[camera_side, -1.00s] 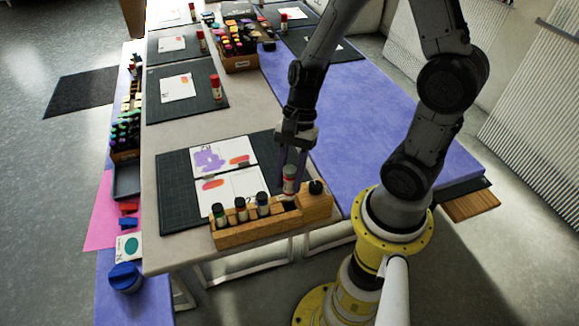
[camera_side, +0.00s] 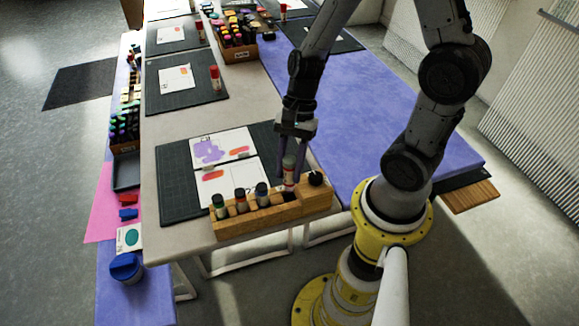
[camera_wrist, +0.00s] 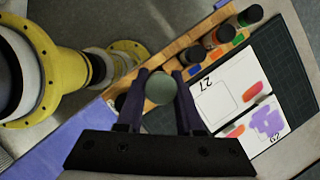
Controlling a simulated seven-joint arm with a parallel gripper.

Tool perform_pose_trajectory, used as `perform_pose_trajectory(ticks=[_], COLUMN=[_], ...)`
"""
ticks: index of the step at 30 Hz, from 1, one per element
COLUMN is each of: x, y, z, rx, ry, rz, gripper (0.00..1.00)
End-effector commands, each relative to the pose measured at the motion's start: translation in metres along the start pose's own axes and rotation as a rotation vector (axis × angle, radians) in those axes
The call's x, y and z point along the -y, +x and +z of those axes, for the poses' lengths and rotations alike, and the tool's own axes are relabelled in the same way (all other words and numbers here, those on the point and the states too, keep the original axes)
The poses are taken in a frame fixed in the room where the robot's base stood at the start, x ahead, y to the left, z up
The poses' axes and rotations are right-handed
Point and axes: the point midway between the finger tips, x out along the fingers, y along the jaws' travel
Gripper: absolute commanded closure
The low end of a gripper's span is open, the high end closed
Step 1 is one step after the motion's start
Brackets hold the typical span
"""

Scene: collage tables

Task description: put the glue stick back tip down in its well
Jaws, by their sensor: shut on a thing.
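The glue stick (camera_side: 289,174) is upright between the fingers of my gripper (camera_side: 291,158), with a red band around it. In the wrist view, its round grey-green end (camera_wrist: 161,88) faces the camera between the fingertips (camera_wrist: 160,80). The wooden rack (camera_side: 262,223) is below it. The stick is over the rack's right part, by a dark opening. Its lower end is hard to see, so I cannot tell whether it is inside the well or just above it.
Several dark-capped markers (camera_side: 241,200) stand in the rack left of the stick. A black knob (camera_side: 315,178) sits on its raised right block. A dark cutting mat (camera_side: 180,195) with picture cards (camera_side: 220,149) lies behind. Purple table (camera_side: 400,140) is clear to the right.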

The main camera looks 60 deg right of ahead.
Motion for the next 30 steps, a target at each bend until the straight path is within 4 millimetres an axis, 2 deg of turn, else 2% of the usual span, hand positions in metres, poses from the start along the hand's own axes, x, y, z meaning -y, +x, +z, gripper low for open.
perform_pose_trajectory(ticks=[30], x=[0.000], y=[0.021], z=[-0.009], rx=[0.001], ry=[0.001], rz=[0.000], gripper=[1.00])
